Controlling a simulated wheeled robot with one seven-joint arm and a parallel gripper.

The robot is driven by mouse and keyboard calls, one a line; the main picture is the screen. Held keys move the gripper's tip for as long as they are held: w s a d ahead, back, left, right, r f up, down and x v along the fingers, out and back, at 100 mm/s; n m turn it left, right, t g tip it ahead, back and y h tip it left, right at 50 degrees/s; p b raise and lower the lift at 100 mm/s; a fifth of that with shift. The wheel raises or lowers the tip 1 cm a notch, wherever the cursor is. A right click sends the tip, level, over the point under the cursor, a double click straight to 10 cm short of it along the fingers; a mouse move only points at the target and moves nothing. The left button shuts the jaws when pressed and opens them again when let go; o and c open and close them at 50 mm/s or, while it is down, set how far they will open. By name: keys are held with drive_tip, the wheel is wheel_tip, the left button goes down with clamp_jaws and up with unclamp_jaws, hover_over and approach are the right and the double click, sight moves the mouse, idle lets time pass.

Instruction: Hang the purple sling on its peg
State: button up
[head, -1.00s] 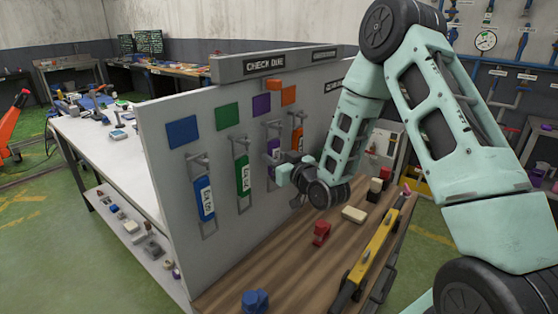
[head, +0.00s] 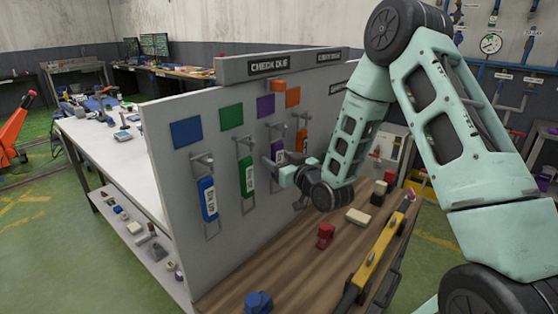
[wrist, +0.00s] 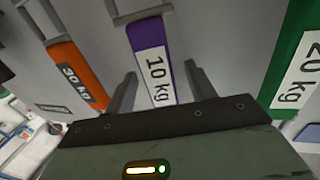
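The purple sling (wrist: 152,60), with a white "10 kg" label, hangs flat by the grey board in the wrist view, its metal link at the top edge. In the head view it (head: 279,144) hangs below the purple square (head: 266,106), partly hidden by my gripper. Its peg (head: 277,127) juts from the board there. I cannot tell whether the link is fully seated on the peg. My gripper (wrist: 158,88) is open, with one finger on each side of the sling and visible gaps to it. In the head view my gripper (head: 275,163) is close to the board.
The orange "30 kg" sling (wrist: 78,72) and the green "20 kg" sling (wrist: 295,70) hang on either side. A blue sling (head: 207,198) hangs further left. The wooden bench (head: 285,275) below holds a red block (head: 325,236), a blue piece (head: 258,302) and a yellow level (head: 378,255).

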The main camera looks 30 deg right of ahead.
drive_tip(key=shift+s+f, duration=0.1)
drive_tip(key=shift+s, duration=0.15)
drive_tip(key=s+d+p, duration=0.1)
drive_tip(key=s, duration=0.7)
drive_tip(key=shift+s+d+r, duration=0.15)
drive_tip(key=shift+s+r, duration=0.05)
drive_tip(key=shift+r, duration=0.2)
drive_tip(key=shift+s+p, duration=0.1)
drive_tip(key=shift+p, duration=0.55)
